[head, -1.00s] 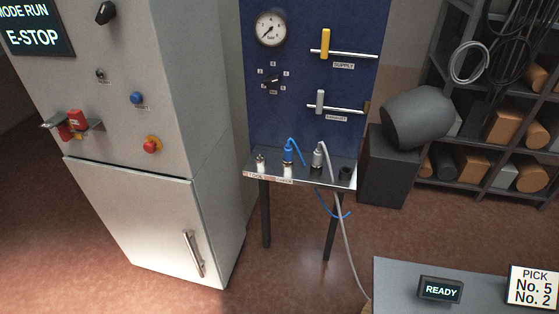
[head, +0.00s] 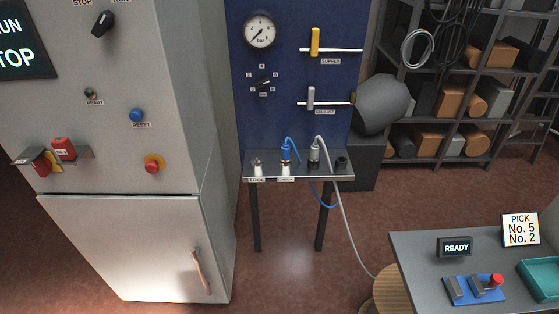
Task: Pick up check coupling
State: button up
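A small steel ledge (head: 300,178) under the blue panel carries the couplings. A blue coupling (head: 286,151) with a blue hose stands upright behind the second label (head: 286,180), whose small text looks like "CHECK". A grey coupling (head: 315,151) with a long grey hose stands just to its right. A silver post (head: 257,167) stands at the left end by a label that looks like "TOOL", and a dark socket (head: 341,164) is at the right end. Which coupling the label names is not certain. My gripper is not in view.
A grey cabinet (head: 130,245) stands close on the left. A table (head: 425,270) with a READY display (head: 455,248) and a blue button box (head: 474,290) is at lower right. The grey hose hangs to a round wooden top (head: 385,295). Open floor (head: 285,270) lies before the ledge.

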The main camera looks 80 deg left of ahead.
aim_at(285, 150)
jog(key=z, duration=0.4)
jog(key=k, duration=0.3)
jog(key=u, duration=2.5)
jog(key=i, duration=0.5)
